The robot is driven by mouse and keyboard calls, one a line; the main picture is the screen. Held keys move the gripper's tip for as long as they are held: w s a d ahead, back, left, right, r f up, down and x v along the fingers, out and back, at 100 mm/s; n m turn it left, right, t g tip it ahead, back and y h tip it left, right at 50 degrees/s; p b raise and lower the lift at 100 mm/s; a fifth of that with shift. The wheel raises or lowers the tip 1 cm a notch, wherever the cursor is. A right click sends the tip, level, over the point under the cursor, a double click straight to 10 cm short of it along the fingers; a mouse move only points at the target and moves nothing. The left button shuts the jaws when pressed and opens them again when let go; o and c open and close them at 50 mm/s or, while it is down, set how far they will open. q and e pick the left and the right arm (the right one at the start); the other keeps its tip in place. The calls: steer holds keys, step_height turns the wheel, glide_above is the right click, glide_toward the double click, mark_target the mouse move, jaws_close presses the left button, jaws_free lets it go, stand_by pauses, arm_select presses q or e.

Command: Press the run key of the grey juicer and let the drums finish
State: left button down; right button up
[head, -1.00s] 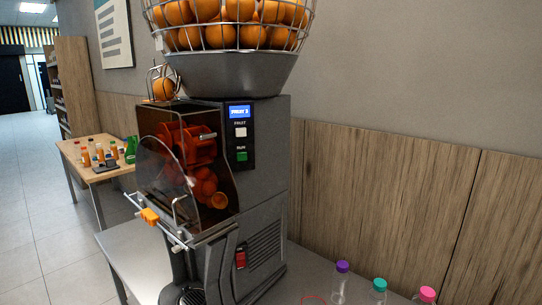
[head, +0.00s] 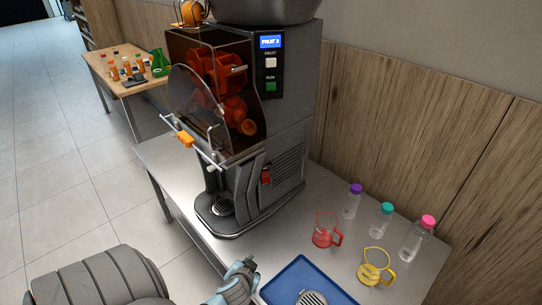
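The grey juicer (head: 285,135) stands on a metal table. Its green run key (head: 271,86) is on the black front panel, below the white fruit key (head: 271,62). The lit blue display (head: 270,41) reads "FRUIT 3". Orange-red drums (head: 222,72) show behind the tinted cover (head: 197,92). My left gripper (head: 247,268) is partly in view at the bottom edge, well below the key and apart from the juicer. I cannot tell whether its fingers are open or shut. My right gripper is not in view.
A red switch (head: 266,177) is low on the juicer. A red jug (head: 325,230), a yellow jug (head: 374,267), capped bottles (head: 382,220) and a blue tray (head: 303,282) stand to the right and front. A wooden table (head: 128,83) with small bottles is at the back left.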

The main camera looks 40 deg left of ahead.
arm_select(q)
steer(key=w+a+r+t+y+p, duration=0.1)
steer(key=w+a+r+t+y, duration=0.2)
steer(key=w+r, duration=0.55)
steer(key=n+t+p, duration=0.1)
steer(key=t+p, duration=0.2)
steer(key=t, duration=0.4)
glide_toward(271, 86)
steer(key=d+f, duration=0.3)
steer(key=f, duration=0.9)
steer(key=d+r+m+t+h, duration=0.1)
steer(key=d+r+t, duration=0.2)
steer(key=r, duration=1)
steer(key=shift+w+d+r+m+t+h+p, duration=0.15)
steer(key=shift+w+r+m+t+h+p, duration=0.15)
steer(key=shift+t, duration=0.9)
steer(key=shift+w+f, duration=0.1)
steer(key=shift+w, duration=0.05)
steer(key=w+a+b, duration=0.1)
steer(key=a, duration=0.1)
steer(key=w+a+b, duration=0.1)
steer(key=w+a, duration=0.1)
steer(key=a, duration=0.1)
steer(key=w+a+b, duration=0.1)
steer(key=w+a, duration=0.1)
steer(key=shift+a+b, duration=0.2)
steer(key=shift+b, duration=0.2)
